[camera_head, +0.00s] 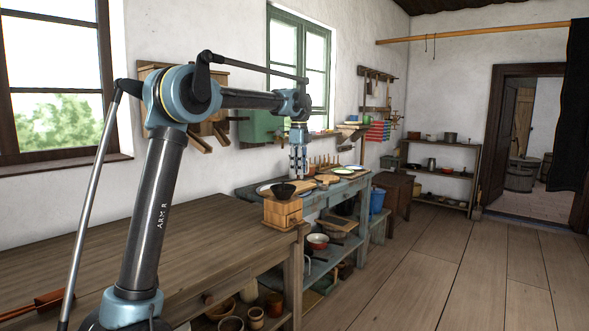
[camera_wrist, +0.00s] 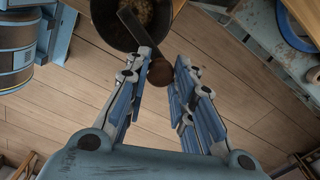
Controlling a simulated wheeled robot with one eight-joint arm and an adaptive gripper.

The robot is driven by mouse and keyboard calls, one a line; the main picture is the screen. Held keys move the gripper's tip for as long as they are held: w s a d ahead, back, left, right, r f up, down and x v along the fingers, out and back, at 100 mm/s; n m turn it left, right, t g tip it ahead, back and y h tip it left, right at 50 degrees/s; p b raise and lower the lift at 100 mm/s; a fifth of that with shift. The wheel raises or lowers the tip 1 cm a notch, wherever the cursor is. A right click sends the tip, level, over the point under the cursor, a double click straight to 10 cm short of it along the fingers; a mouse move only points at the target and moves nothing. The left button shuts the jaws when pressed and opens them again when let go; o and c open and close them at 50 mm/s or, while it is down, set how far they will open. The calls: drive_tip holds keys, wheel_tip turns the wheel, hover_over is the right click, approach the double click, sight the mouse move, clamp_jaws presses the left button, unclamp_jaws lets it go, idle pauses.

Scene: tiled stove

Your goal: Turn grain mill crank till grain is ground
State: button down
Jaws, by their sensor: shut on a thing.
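The grain mill (camera_head: 283,212) is a small wooden box with a dark bowl on top, standing at the far right corner of the brown table. In the wrist view its dark bowl (camera_wrist: 103,25) holds pale grain. A flat metal crank arm (camera_wrist: 131,24) crosses the bowl and ends in a round brown crank knob (camera_wrist: 160,73). My gripper (camera_wrist: 166,66) is shut on this knob, one finger on each side. In the head view my gripper (camera_head: 298,170) points down above the mill. The mill's drawer contents are hidden.
The brown wooden table (camera_head: 200,235) is mostly bare, with bowls and jars on a shelf beneath. A blue-grey bench (camera_head: 325,198) with plates and dishes stands just beyond the mill. Open plank floor (camera_head: 440,270) lies to the right.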

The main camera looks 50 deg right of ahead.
drive_tip(key=shift+s+a, duration=0.15)
idle(0.4)
drive_tip(key=c, duration=1.3)
unclamp_jaws()
drive_tip(key=shift+c, duration=0.2)
drive_tip(key=shift+r, duration=0.1)
wheel_tip(320, 180, up, 12)
